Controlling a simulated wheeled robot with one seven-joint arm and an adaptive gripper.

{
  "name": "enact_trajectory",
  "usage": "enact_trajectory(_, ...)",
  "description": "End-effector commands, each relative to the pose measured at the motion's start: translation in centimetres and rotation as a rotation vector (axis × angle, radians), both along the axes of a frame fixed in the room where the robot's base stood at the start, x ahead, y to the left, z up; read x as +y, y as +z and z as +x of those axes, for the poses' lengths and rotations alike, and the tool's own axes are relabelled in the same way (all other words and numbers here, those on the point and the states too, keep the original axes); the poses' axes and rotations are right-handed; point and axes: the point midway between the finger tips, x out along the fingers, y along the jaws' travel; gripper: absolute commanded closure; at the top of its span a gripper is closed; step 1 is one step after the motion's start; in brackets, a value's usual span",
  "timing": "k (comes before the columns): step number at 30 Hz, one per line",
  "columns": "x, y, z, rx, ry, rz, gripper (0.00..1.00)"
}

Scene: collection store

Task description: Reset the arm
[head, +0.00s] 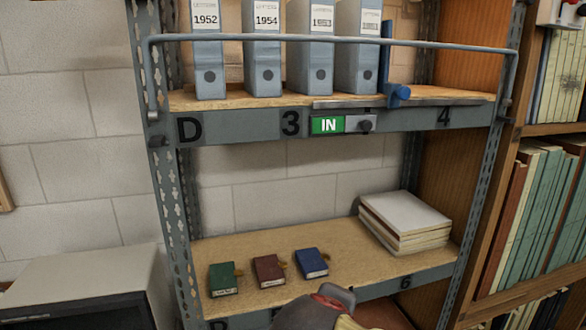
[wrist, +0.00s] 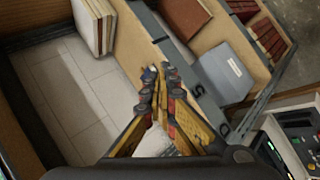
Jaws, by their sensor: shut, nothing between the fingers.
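My gripper (wrist: 158,82) shows in the wrist view with its two fingers together and nothing between them. It points over a shelf edge, apart from the things around it. In the head view part of my arm shows at the bottom middle, in front of the lower shelf, and the fingertips cannot be made out there.
Grey binders (head: 262,50) stand behind a rail (head: 430,44) on the upper shelf, with a green IN sign (head: 327,125) on its edge. The lower shelf holds a green book (head: 223,277), a brown book (head: 268,270), a blue book (head: 311,262) and a paper stack (head: 405,218).

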Motion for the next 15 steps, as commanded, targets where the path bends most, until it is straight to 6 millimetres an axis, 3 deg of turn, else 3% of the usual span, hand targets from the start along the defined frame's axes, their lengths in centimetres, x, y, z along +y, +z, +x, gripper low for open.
enact_trajectory(1, -1.2, -3.1, -1.6, 0.058, -0.051, 0.078, 1.0)
enact_trajectory(6, -3.2, -11.3, -7.4, 0.224, -0.248, 0.38, 1.0)
enact_trajectory(9, -3.9, -15.1, -10.4, 0.279, -0.383, 0.568, 1.0)
enact_trajectory(15, -6.0, -19.4, -13.4, 0.275, -0.612, 0.825, 1.0)
